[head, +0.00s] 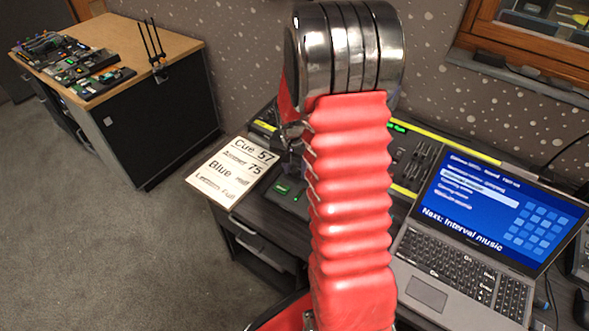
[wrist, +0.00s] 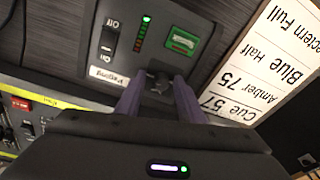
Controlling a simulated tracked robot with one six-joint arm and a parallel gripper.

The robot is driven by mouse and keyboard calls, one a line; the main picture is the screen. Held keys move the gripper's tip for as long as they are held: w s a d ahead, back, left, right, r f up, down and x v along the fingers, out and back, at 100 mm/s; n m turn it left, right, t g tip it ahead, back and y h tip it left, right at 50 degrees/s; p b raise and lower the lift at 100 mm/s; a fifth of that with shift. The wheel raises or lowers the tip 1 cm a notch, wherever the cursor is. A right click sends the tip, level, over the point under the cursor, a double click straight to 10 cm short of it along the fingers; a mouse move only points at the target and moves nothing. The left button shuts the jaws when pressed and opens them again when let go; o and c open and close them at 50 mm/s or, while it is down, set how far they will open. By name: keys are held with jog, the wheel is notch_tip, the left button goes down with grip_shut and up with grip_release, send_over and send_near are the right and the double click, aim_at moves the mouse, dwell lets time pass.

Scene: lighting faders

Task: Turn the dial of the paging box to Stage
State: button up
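The paging box (wrist: 183,20) is a dark grey box with a "Paging" label, an On/Off switch, a column of lit LEDs and a small green display (wrist: 183,41). Its dark dial (wrist: 158,80) sits below the display in the wrist view. My gripper (wrist: 160,82) is open, with one purple-grey finger on each side of the dial. I cannot tell whether the fingers touch it. The dial's pointer and position marks are not readable.
A cue card (head: 232,172) lies beside the box, reading Cue 57, Amber 75 and Blue Half. A lighting desk with a yellow edge (head: 403,190) is behind my arm. An open laptop (head: 470,240) stands right. A wooden-topped cabinet (head: 160,90) is far left.

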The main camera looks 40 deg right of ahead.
aim_at(292, 172)
jog(key=shift+w+r, duration=0.1)
jog(key=shift+r, duration=0.1)
jog(key=shift+r, duration=0.6)
notch_tip(292, 172, up, 12)
jog(key=s+a, duration=0.1)
jog(key=shift+s+a, duration=0.25)
jog(key=shift+a, duration=0.1)
jog(key=n, duration=0.4)
jog(key=w+n, duration=0.1)
jog(key=n, duration=0.3)
jog(key=w+d+n+g, duration=0.1)
jog(key=n, duration=0.3)
jog(key=shift+r+n+y, duration=0.15)
jog(key=shift+n+y, duration=0.15)
jog(key=shift+n, duration=0.1)
